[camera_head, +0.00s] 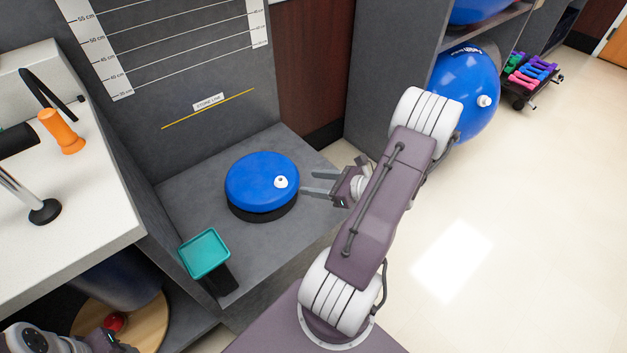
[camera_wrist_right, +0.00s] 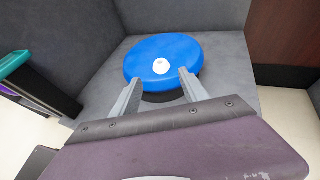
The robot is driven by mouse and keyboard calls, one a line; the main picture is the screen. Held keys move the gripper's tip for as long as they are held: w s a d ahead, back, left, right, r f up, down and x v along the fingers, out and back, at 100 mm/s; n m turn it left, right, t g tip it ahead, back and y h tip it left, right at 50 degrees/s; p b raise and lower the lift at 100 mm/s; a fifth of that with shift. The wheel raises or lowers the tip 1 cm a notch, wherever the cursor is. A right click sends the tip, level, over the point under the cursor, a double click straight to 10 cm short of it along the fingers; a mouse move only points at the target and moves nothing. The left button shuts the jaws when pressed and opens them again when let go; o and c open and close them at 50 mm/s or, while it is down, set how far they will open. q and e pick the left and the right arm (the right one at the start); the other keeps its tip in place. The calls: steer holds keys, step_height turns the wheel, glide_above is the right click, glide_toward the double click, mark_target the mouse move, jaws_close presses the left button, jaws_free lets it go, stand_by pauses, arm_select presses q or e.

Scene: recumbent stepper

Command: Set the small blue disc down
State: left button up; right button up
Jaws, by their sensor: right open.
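The small blue disc (camera_head: 258,181), with a white plug on top, rests flat on a dark round base (camera_head: 262,214) on the grey shelf (camera_head: 205,185). In the right wrist view the disc (camera_wrist_right: 178,56) lies just ahead of my fingers. My right gripper (camera_head: 306,181) is open at the disc's right side, its fingers pointing at the rim. In the right wrist view its fingertips (camera_wrist_right: 160,76) are spread at the near edge with nothing clamped between them. I cannot tell whether they touch it. Part of my left arm shows at the bottom left corner; its jaw state is unclear.
A teal-topped block (camera_head: 205,253) stands at the shelf's front left. A white counter (camera_head: 85,190) with an orange object (camera_head: 62,131) is at left. A yellow line (camera_head: 208,109) marks the back wall. A large blue ball (camera_head: 463,92) and dumbbell rack (camera_head: 530,80) stand at right; the floor there is clear.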

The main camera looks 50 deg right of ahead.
steer(key=s+a+n+g+h, duration=0.1)
steer(key=s+a+n+g, duration=0.1)
steer(key=a+n+g, duration=0.4)
steer(key=s+a+n+g+h, duration=0.2)
steer(key=a+n+g, duration=0.3)
steer(key=a+n, duration=1.2)
steer(key=n, duration=0.9)
steer(key=shift+r+n+g+h, duration=0.3)
steer(key=shift+r+g, duration=0.05)
steer(key=shift+g, duration=0.05)
